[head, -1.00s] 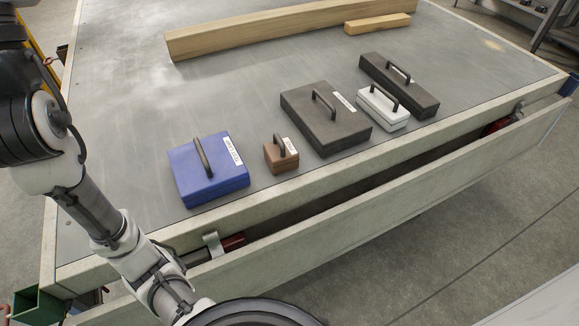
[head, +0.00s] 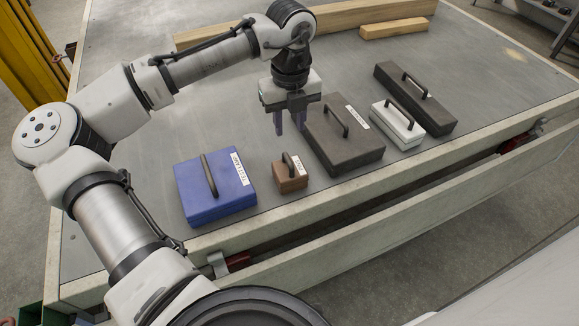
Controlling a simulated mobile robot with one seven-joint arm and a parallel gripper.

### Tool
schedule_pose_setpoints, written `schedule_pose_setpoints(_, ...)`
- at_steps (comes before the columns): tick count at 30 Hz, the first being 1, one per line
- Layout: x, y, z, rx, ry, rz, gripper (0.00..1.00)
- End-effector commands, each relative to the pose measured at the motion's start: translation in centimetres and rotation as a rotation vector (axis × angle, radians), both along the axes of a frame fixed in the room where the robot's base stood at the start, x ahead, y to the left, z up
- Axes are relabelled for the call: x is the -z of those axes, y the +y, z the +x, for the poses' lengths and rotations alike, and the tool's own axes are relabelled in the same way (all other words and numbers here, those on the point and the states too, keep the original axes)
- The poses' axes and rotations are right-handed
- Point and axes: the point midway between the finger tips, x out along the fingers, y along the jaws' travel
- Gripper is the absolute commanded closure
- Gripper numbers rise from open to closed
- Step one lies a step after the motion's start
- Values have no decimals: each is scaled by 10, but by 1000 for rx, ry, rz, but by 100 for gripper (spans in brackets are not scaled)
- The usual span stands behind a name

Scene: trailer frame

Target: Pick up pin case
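A small brown case (head: 289,182) with a dark arched handle and a white label stands near the front edge of the trailer deck. Its label is too small to read surely, but it appears to be the pin case. My gripper (head: 290,128) hangs above the deck, fingers pointing down, a little above and behind the brown case in the picture. The fingers are apart with nothing between them. They do not touch the case or its handle.
A blue case (head: 232,196) stands left of the brown one. A large dark grey case (head: 358,157) is close on its right, then a white case (head: 408,138) and a long dark case (head: 435,112). Wooden beams (head: 350,18) lie behind. The deck's front edge (head: 330,205) is near.

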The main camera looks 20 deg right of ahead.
Motion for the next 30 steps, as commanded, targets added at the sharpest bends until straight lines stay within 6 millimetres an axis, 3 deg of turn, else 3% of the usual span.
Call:
schedule_pose_setpoints(9,59,0,0,-1,-1,-2,66)
schedule_pose_setpoints(17,78,1,0,-1,-2,-4,66)
schedule_pose_setpoints(25,115,4,1,-1,-2,-4,66)
schedule_pose_setpoints(30,125,4,1,-3,-4,-6,66)
